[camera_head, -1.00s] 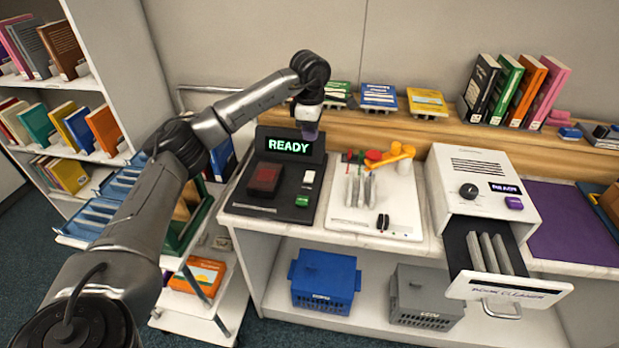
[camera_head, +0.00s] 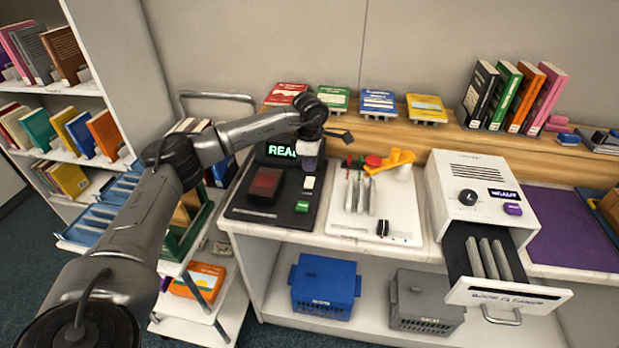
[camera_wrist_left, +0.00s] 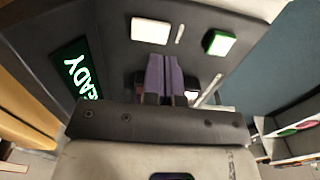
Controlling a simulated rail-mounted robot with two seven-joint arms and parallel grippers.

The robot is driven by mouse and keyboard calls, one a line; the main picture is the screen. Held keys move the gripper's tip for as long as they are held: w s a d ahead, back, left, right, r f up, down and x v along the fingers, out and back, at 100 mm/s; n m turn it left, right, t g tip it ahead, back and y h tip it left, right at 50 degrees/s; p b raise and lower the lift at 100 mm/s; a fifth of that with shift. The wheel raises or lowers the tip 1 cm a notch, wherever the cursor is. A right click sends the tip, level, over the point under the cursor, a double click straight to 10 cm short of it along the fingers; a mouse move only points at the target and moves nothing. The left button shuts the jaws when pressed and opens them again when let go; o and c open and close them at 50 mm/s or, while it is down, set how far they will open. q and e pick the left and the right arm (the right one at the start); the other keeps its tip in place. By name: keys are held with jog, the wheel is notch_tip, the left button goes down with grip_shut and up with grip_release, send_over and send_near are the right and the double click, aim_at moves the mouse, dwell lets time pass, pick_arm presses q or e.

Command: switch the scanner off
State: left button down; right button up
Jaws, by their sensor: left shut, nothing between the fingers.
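The scanner (camera_head: 245,200) is a black unit on the left of the counter, with a dark red window, a white switch (camera_head: 309,183) and a green button (camera_head: 302,206). Its lit screen (camera_head: 281,150) reads READY, partly covered by my arm in the head view. My left gripper (camera_head: 308,165) is shut and empty, above the panel just behind the white switch. In the left wrist view, its purple fingers (camera_wrist_left: 165,77) point at the panel near the white switch (camera_wrist_left: 151,31) and green button (camera_wrist_left: 219,42). Contact cannot be told. My right gripper is out of view.
A white board (camera_head: 345,222) with tools and an orange-yellow part lies right of the scanner. Beyond it stands a white book cleaner (camera_head: 455,195) with its drawer open. Books stand on the wooden ledge (camera_head: 455,136) behind. A cart with blue trays (camera_head: 90,212) is at left.

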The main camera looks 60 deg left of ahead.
aim_at(310, 184)
pick_arm(q)
jog(key=shift+f+p, duration=0.3)
jog(key=shift+f, duration=2.55)
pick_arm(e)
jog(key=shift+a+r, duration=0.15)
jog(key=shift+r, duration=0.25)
